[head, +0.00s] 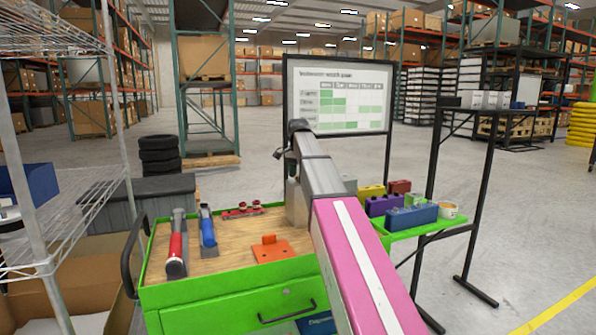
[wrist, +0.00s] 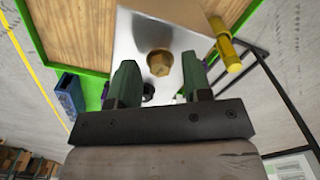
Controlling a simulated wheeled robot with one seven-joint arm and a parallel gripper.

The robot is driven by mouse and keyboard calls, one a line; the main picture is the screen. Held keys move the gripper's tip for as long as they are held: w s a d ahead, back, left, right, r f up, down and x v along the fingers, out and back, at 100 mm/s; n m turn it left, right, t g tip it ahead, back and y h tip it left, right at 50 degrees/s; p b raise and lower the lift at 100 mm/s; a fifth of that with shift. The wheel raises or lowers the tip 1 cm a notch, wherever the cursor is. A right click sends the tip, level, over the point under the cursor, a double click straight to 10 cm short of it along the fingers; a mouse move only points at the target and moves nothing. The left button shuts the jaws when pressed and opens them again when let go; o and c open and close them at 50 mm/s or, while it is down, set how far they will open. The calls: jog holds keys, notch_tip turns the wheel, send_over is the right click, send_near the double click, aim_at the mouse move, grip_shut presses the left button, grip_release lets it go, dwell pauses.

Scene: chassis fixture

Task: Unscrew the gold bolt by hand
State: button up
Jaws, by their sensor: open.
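The gold bolt (wrist: 159,64) shows its hex head on the face of a shiny metal block (wrist: 140,40) in the wrist view. My gripper (wrist: 160,72) is open, with one dark green finger on each side of the bolt head in the picture. Gaps show between the fingers and the head, and I cannot tell how far the fingertips are from the block. In the head view the block (head: 296,204) stands on the cart top, partly behind my arm. The bolt is hidden there.
A yellow flanged pin (wrist: 225,47) sticks out at the block's right side. The green cart (head: 215,293) carries a red-handled tool (head: 176,245), a blue-handled tool (head: 208,231) and an orange plate (head: 272,249). Coloured bins (head: 411,216) stand right of my arm.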

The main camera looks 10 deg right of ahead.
jog(key=shift+f, duration=0.2)
grip_shut()
jog(key=shift+n, duration=2.3)
jog(key=shift+r, duration=0.1)
jog(key=shift+r, duration=0.1)
jog(key=shift+r, duration=2.8)
